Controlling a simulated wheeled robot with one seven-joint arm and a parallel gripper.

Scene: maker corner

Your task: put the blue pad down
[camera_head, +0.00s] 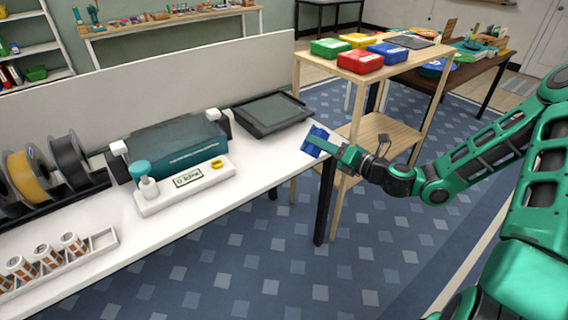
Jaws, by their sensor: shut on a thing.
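The blue pad (314,140) is at the right end of the white bench (222,205). My gripper (330,147) is shut on it and holds it at the bench's right edge. The pad looks tilted. I cannot tell whether it touches the bench top or is just above it. My fingers hide part of its right side.
A dark tray-like device (272,114) lies just left of the pad. A wooden shelf (383,133) with coloured boxes stands behind my gripper. The bench's front strip is clear.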

